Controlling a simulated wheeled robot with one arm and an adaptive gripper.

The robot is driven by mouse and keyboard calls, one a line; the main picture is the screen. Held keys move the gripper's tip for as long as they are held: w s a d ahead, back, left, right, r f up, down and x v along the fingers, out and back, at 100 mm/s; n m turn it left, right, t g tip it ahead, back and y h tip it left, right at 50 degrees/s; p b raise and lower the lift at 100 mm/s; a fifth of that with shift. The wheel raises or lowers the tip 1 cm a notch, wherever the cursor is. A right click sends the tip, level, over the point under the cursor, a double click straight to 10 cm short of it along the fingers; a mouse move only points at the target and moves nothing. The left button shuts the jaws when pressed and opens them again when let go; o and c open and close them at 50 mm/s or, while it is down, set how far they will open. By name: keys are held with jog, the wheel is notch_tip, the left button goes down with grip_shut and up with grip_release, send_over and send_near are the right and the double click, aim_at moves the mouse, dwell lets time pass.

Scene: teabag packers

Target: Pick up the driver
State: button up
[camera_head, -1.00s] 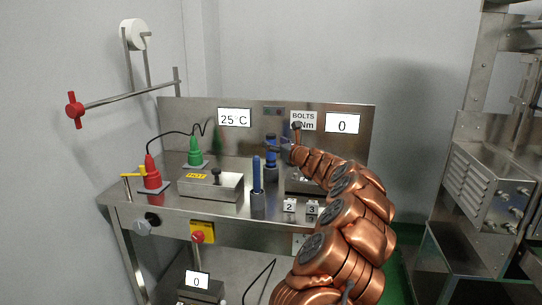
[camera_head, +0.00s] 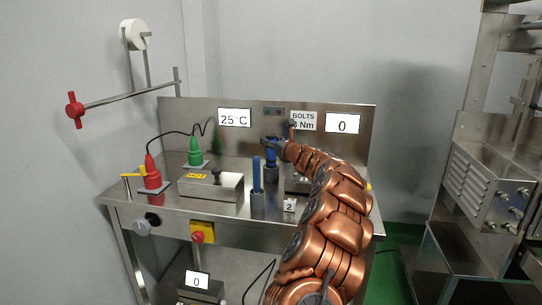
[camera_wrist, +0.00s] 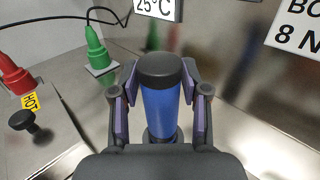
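The driver looks to be the blue cylinder with a black cap (camera_wrist: 159,112), upright in the middle of the wrist view. In the head view its blue body (camera_head: 271,158) stands in a dark holder towards the back of the steel bench. My gripper (camera_wrist: 161,80) has one finger on each side of the driver, close to its upper part. Narrow gaps show between the purple pads and the blue body, so the fingers look open around it. In the head view my gripper (camera_head: 273,143) is at the driver's top. The driver's lower end is hidden.
A second blue tool (camera_head: 256,173) stands in a grey holder in front. A steel box with a HOT label (camera_head: 212,187), a green cone (camera_head: 195,152) and a red cone (camera_head: 152,173) are to the left. The upright back panel (camera_head: 250,140) is close behind the driver.

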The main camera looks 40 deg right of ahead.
grip_shut()
